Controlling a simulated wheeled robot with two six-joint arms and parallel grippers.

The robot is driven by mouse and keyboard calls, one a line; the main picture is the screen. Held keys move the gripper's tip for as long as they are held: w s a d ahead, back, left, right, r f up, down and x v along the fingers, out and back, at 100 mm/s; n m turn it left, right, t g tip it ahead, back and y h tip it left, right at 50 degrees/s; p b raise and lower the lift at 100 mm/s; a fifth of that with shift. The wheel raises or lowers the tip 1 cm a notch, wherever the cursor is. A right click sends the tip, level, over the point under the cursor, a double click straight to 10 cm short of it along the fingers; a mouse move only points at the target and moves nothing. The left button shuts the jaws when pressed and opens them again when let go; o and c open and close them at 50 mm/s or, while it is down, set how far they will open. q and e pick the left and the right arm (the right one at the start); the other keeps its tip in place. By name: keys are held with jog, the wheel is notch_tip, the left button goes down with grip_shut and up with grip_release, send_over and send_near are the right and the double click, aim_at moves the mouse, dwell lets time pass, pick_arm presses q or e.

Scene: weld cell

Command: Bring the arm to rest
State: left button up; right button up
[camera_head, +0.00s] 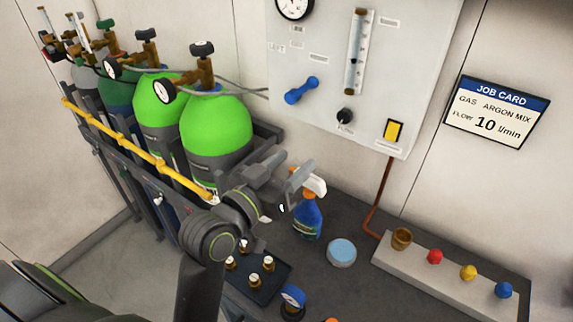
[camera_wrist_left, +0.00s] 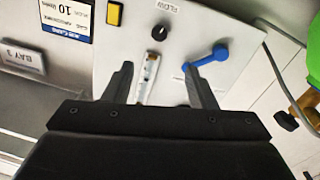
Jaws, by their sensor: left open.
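My left arm comes in from the lower left in the head view. Its gripper (camera_head: 303,184) is in front of the gas bottles and above the dark bench, beside the spray bottle. In the left wrist view the two fingers of the left gripper (camera_wrist_left: 158,85) stand apart with nothing held between them. Beyond them is the grey panel (camera_wrist_left: 178,50) with its blue lever (camera_wrist_left: 207,62). My right gripper is not in view.
Green gas bottles (camera_head: 217,125) stand behind a yellow rail (camera_head: 137,150). The panel (camera_head: 330,95) hangs above the bench.

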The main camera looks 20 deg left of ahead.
pick_arm(q)
jog(key=shift+s+a, duration=0.1)
jog(key=shift+s, duration=0.35)
